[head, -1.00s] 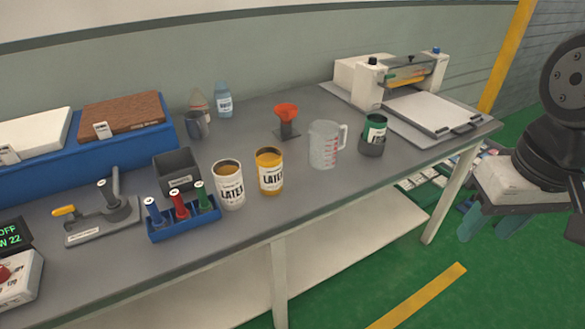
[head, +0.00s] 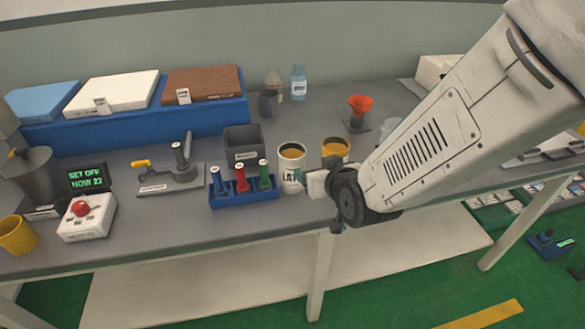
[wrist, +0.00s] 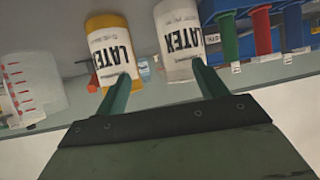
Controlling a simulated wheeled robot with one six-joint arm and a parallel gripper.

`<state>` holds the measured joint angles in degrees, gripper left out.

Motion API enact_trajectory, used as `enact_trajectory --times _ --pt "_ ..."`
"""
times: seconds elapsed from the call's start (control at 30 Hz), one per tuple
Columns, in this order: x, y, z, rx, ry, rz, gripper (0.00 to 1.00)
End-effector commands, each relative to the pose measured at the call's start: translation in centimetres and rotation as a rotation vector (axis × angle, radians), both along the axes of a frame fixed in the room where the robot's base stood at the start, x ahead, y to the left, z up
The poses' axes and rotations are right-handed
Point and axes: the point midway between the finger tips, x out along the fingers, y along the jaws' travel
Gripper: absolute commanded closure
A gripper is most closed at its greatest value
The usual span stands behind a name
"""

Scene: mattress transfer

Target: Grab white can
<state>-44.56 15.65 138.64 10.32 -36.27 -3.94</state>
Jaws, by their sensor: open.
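The white can (head: 291,172), labelled LATEX with a tan top, stands upright near the table's front edge in the head view. It also shows in the wrist view (wrist: 178,38), where the picture is inverted. My gripper (wrist: 162,76) is open and empty. In the wrist view its right finger overlaps the white can's edge and its left finger overlaps the yellow can (wrist: 112,48). In the head view my gripper (head: 306,186) is just in front and right of the white can; contact cannot be told. The yellow can (head: 336,148) is partly hidden behind my arm.
A dark grey bin (head: 242,145) stands behind the rack. A clear measuring jug (wrist: 30,85) is beyond the yellow can. An orange funnel (head: 360,104) stands farther back.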

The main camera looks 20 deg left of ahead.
Motion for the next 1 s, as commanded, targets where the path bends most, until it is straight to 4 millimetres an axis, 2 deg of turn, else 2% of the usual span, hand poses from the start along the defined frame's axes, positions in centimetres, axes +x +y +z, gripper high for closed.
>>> enact_trajectory --times 0.03,0.1,0.27,0.8,1.0 --pt "-0.6 1.3 -0.9 0.010 -0.023 0.020 0.29" --pt "-1.0 2.4 -1.4 0.027 -0.053 0.034 0.29" --pt "-1.1 3.9 -2.0 0.047 -0.087 0.048 0.29" --pt "3.8 7.6 -4.9 0.049 -0.090 0.048 0.29" --pt "4.3 7.9 -5.1 0.049 -0.090 0.048 0.29"
